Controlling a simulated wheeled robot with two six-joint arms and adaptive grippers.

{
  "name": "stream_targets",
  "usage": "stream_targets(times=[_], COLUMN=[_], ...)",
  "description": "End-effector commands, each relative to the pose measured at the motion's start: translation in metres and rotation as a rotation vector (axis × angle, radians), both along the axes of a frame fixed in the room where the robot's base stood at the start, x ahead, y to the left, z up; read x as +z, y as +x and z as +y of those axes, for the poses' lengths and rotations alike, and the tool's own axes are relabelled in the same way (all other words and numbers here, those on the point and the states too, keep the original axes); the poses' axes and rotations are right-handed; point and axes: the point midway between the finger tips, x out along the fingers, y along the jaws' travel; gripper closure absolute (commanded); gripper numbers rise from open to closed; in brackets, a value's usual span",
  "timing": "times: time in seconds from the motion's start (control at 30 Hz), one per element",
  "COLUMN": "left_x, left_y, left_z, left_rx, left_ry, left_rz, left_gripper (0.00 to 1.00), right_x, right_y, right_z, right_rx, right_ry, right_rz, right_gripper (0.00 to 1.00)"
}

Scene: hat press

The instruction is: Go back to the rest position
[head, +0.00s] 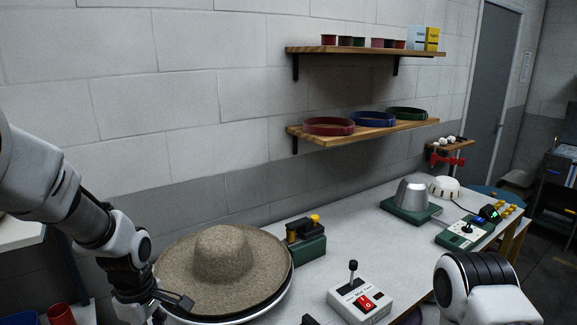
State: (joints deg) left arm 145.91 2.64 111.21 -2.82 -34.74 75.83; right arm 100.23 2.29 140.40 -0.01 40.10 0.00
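A tan felt hat (222,254) with a rounded crown and wide brim sits on a round base with a pale rim (262,309) at the lower left of the head view. My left arm comes in from the left. My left gripper (177,299) is at the front left edge of the brim, with a dark finger in front of or over it. I cannot tell whether it touches or grips the brim. My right arm shows at the lower right, but its gripper is not clearly in view.
A control box (361,300) with a red switch and lever stands right of the hat. A green device (304,240) is behind it. A metal hat form (411,194) stands farther back. Wall shelves (365,132) hold coloured bands.

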Motion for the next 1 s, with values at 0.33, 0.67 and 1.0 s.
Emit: stream_targets(times=[0.33,0.67,1.0], left_x=[-0.1,-0.245,-0.33], left_y=[-0.05,-0.177,-0.282], left_z=[-0.001,-0.005,-0.009], left_rx=[-0.001,-0.121,-0.875], left_ry=[0.0,-0.039,-0.109], left_rz=[0.22,0.468,0.219], left_gripper=[0.59,0.59,0.59], right_x=[-0.015,-0.037,-0.051], right_y=[0.001,0.001,0.001], right_z=[0.0,0.0,0.0], right_rx=[0.0,0.0,0.0], right_ry=[0.0,0.0,0.0], right_rz=[-0.002,-0.001,-0.001], right_gripper=[0.6,0.6,0.6])
